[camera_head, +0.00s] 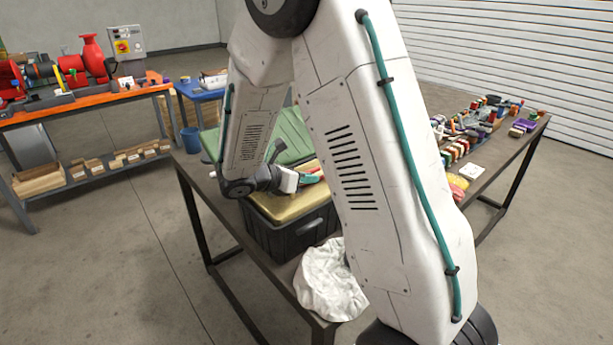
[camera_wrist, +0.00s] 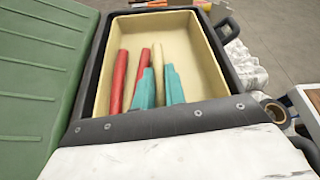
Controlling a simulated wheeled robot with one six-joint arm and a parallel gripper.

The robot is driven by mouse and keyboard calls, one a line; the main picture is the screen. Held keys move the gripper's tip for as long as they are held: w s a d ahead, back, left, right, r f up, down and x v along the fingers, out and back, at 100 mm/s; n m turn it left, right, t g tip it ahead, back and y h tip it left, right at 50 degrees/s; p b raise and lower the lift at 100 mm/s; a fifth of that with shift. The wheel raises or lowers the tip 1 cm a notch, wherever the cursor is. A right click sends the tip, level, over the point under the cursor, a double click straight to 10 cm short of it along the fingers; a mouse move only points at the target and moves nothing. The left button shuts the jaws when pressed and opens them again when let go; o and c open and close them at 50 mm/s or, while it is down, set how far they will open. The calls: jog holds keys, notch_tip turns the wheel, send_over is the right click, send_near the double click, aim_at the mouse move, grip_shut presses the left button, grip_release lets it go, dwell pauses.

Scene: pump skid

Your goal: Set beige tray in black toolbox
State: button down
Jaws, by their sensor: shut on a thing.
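The beige tray (camera_head: 285,209) is at the mouth of the black toolbox (camera_head: 287,236). In the wrist view the tray (camera_wrist: 210,52) lies within the toolbox's dark rim (camera_wrist: 94,68); I cannot tell how deep it sits. Two red rods (camera_wrist: 119,82) lie in the tray. My gripper (camera_wrist: 160,78) has teal fingers reaching down into the tray. They are shut on a narrow beige upright part between them, which looks like part of the tray. In the head view my gripper (camera_head: 308,179) is just above the tray, partly behind my arm.
The green lid (camera_head: 285,138) stands open behind the toolbox. A white cloth (camera_head: 330,281) lies at the table's front edge. Several small coloured items (camera_head: 478,122) crowd the table's right end. An orange-topped bench (camera_head: 90,97) with red pump parts stands at the left.

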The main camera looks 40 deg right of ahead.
aim_at(284, 201)
jog(key=shift+f, duration=0.9)
jog(key=c, duration=1.4)
grip_release()
jog(key=shift+o, duration=0.2)
jog(key=shift+a, duration=0.1)
jog(key=v, duration=0.7)
jog(key=shift+a+r, duration=0.15)
jog(key=shift+a, duration=0.15)
